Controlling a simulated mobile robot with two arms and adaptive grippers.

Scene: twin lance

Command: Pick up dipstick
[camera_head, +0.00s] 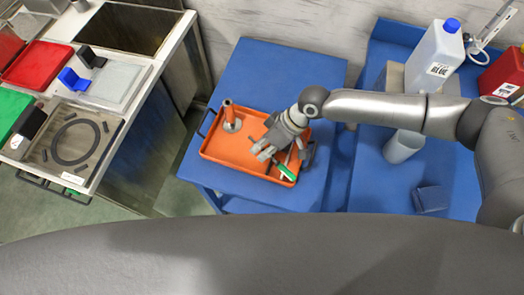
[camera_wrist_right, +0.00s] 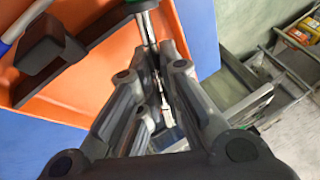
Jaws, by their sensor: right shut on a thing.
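My right gripper (camera_head: 276,148) is over the right half of an orange tray (camera_head: 221,151). In the right wrist view, its fingers (camera_wrist_right: 155,80) are shut on a thin metal rod (camera_wrist_right: 149,32) with green at its far end. In the head view, a green handle (camera_head: 286,172) shows just beyond the fingers, low in the tray. I cannot tell for certain that this rod is the dipstick, or whether it touches the tray. The fingers hide part of it. A dark block with a bar (camera_wrist_right: 45,52) lies near the rod. My left gripper is out of view.
A white bottle with a blue cap (camera_head: 435,57) and a red container (camera_head: 503,73) stand right. A workbench with bins (camera_head: 41,64) is left.

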